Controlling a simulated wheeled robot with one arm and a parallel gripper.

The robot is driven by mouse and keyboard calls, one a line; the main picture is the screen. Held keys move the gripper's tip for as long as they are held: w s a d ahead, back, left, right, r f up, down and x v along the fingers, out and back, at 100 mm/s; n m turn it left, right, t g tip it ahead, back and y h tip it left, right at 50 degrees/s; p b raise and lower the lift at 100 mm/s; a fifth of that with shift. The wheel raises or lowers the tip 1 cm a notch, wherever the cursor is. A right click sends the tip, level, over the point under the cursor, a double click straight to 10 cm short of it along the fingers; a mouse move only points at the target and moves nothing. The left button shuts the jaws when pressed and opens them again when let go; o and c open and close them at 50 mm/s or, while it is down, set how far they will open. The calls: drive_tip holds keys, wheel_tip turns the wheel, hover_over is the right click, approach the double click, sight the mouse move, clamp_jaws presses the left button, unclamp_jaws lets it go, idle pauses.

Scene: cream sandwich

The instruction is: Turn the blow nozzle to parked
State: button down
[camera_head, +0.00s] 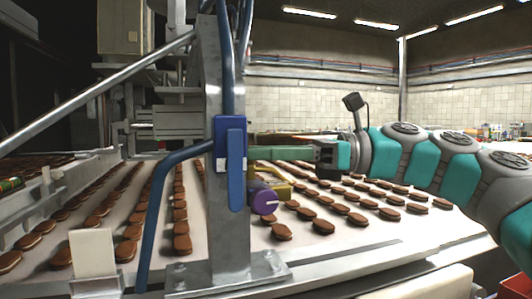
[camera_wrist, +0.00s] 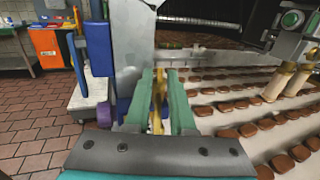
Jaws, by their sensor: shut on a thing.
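My gripper (camera_head: 262,154) reaches in from the right in the head view, with its green fingers level beside the metal post. In the wrist view my gripper (camera_wrist: 160,82) is shut on a narrow yellow part (camera_wrist: 157,108), which looks like the blow nozzle. In the head view a yellow piece (camera_head: 268,172) shows just below the fingers, with a purple knob (camera_head: 263,198) under it. The purple knob also shows left of the fingers in the wrist view (camera_wrist: 104,115). The fingers hide part of the yellow piece, so its exact angle cannot be told.
The metal post (camera_head: 226,230) stands bolted close to the fingers, with a blue block (camera_head: 230,140) and blue hoses. A pale conveyor belt (camera_head: 340,245) carries rows of brown biscuits below. Tiled floor (camera_wrist: 30,130) is clear at the left in the wrist view.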

drive_tip(key=n+g, duration=0.1)
drive_tip(key=g, duration=0.1)
drive_tip(key=n+g, duration=0.1)
drive_tip(key=g, duration=0.1)
drive_tip(key=shift+w+n+p, duration=0.4)
drive_tip(key=shift+g+h, duration=0.3)
drive_tip(key=shift+g, duration=0.1)
drive_tip(key=c, duration=1)
unclamp_jaws()
drive_tip(key=shift+o, duration=0.2)
drive_tip(key=shift+s+t, duration=0.1)
drive_tip(key=shift+t, duration=0.4)
